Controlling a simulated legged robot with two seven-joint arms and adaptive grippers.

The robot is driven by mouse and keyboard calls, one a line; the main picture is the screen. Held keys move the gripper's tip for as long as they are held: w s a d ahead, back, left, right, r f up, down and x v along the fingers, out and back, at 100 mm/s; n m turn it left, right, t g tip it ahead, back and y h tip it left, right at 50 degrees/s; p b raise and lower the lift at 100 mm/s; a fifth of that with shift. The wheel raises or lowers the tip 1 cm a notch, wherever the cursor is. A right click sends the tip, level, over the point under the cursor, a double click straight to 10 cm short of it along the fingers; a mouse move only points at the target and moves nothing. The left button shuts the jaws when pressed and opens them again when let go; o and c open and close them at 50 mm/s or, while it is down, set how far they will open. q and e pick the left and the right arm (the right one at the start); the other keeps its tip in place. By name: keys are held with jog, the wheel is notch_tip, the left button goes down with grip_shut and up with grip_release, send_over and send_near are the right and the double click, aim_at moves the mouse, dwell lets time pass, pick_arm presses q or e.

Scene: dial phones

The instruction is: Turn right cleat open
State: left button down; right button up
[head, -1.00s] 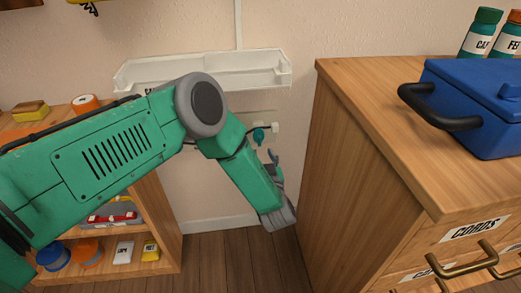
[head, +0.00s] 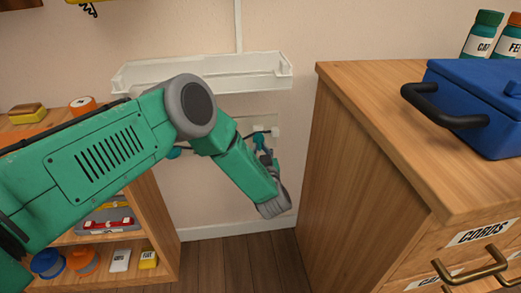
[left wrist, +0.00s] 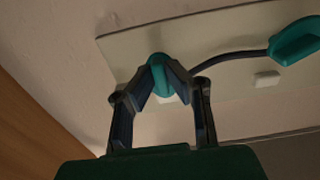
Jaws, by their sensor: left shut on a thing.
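A teal cleat (left wrist: 159,74) on the pale wall panel (left wrist: 120,48) is between the fingertips of my left gripper (left wrist: 160,78); the fingers are closed on it. In the head view this cleat (head: 259,141) shows in part at the panel's right side, just above my left gripper (head: 264,156). A second teal cleat (left wrist: 297,42) sits on the panel, with a dark cord running from it towards the held one. In the head view the second cleat (head: 175,153) is mostly hidden behind my arm. My right gripper is not in view.
A wooden drawer cabinet (head: 365,165) stands close to the right of my gripper, with a blue box (head: 470,95) on top. A white wall tray (head: 250,75) hangs above the panel. A low wooden shelf (head: 155,225) is at the left. A small white block (left wrist: 267,79) is on the panel.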

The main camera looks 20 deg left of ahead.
pick_arm(q)
jog(key=shift+n, duration=0.3)
jog(key=n+p, duration=0.1)
jog(key=n, duration=1)
jog(key=shift+f+n+p, duration=0.15)
jog(key=shift+n+p, duration=0.15)
jog(key=shift+p, duration=0.1)
jog(key=n, duration=0.5)
jog(key=shift+s+f, duration=0.1)
jog(key=n+b, duration=0.1)
jog(key=n, duration=0.5)
jog(key=shift+s+f, duration=0.1)
jog(key=c, duration=1.6)
grip_release()
jog(key=shift+r, duration=0.2)
